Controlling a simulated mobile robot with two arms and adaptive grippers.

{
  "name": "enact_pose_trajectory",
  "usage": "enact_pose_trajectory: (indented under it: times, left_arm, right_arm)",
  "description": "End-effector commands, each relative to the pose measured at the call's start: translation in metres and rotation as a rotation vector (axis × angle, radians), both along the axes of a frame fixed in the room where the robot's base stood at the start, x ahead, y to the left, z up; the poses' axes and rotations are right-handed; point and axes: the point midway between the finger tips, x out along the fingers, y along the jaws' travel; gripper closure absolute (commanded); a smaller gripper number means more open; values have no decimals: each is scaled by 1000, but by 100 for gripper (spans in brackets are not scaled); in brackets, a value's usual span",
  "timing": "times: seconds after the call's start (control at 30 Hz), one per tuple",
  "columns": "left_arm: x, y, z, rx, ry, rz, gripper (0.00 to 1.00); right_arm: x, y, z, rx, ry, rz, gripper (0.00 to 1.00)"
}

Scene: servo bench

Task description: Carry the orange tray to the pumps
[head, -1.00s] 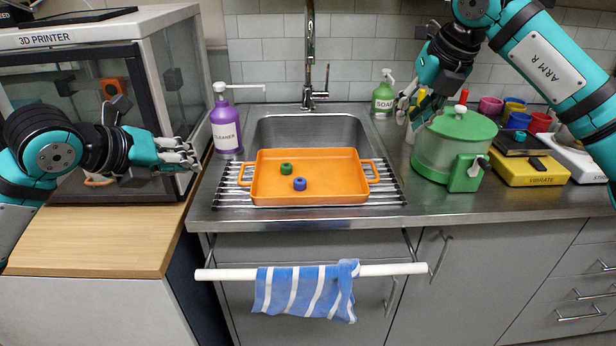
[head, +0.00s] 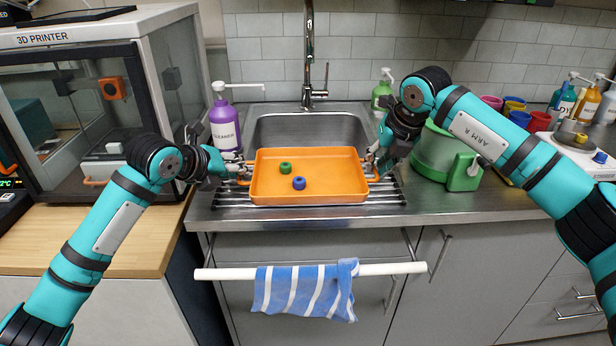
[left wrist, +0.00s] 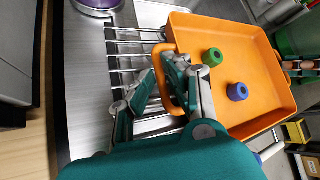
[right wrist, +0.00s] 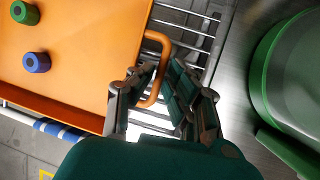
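Pump bottles (head: 585,100) stand at the far right back. Contact between fingers and handles is unclear.
A purple cleaner pump bottle (head: 224,125) stands behind my left gripper. A striped towel (head: 305,291) hangs on the front rail. The faucet (head: 308,60) rises behind.

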Motion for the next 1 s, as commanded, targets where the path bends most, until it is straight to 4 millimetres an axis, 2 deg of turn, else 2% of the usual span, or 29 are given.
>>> enact_pose_trajectory:
  times: [0.2,0.5,0.6,0.63,1.0]
  left_arm:
    - [11,-6,-9,1,-1,0,86]
    - [11,-6,-9,1,-1,0,86]
    - [11,-6,-9,1,-1,0,99]
    - [11,-6,-9,1,-1,0,100]
    - [11,-6,-9,1,-1,0,100]
  right_arm:
    - [6,2,-13,-1,-1,-1,85]
    - [6,2,-15,-1,-1,-1,85]
    - [6,3,-14,-1,-1,-1,98]
    - [6,3,-14,-1,-1,-1,100]
    - [6,3,-14,0,-1,1,100]
